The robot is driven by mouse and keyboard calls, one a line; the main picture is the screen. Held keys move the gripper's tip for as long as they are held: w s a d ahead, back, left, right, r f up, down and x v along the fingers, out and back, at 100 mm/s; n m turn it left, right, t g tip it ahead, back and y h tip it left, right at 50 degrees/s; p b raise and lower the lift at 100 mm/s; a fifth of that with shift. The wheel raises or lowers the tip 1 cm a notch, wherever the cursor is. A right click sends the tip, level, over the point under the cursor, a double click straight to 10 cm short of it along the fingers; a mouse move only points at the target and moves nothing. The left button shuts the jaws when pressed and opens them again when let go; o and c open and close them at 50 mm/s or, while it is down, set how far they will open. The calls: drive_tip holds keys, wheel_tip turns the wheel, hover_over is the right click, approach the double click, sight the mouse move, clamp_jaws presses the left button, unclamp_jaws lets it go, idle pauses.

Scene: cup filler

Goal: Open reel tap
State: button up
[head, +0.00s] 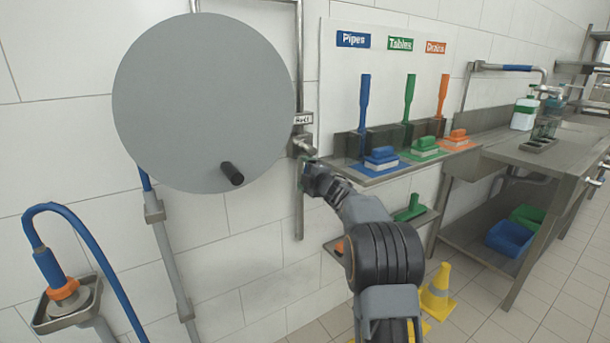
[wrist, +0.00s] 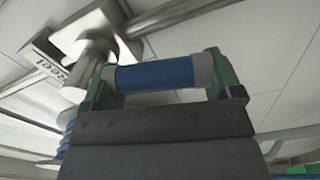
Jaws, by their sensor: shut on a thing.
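The reel tap (head: 304,146) is a steel valve on the vertical wall pipe, just right of the big grey hose reel (head: 205,100) and below a small label. In the wrist view the tap body (wrist: 92,48) is at the upper left, next to its label. My gripper (head: 318,176) is just below the tap. In the wrist view my gripper (wrist: 158,78) has its green fingers on both sides of a blue, grey-ended handle (wrist: 155,75) and is shut on it. In the wrist view the join between handle and valve is partly hidden.
A shelf with brushes (head: 380,158) is on the wall to the right. A steel bench (head: 555,150) stands beyond it, with a yellow cone (head: 437,292) on the floor before it. A blue hose (head: 95,250) hangs at left by its holder (head: 68,305).

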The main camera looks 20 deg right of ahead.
drive_tip(key=o, duration=1.1)
drive_tip(key=shift+s, duration=0.1)
drive_tip(key=s+d, duration=0.2)
drive_tip(key=s, duration=1.1)
drive_tip(key=shift+s+d, duration=0.2)
drive_tip(key=shift+d, duration=0.2)
drive_tip(key=shift+f, duration=0.1)
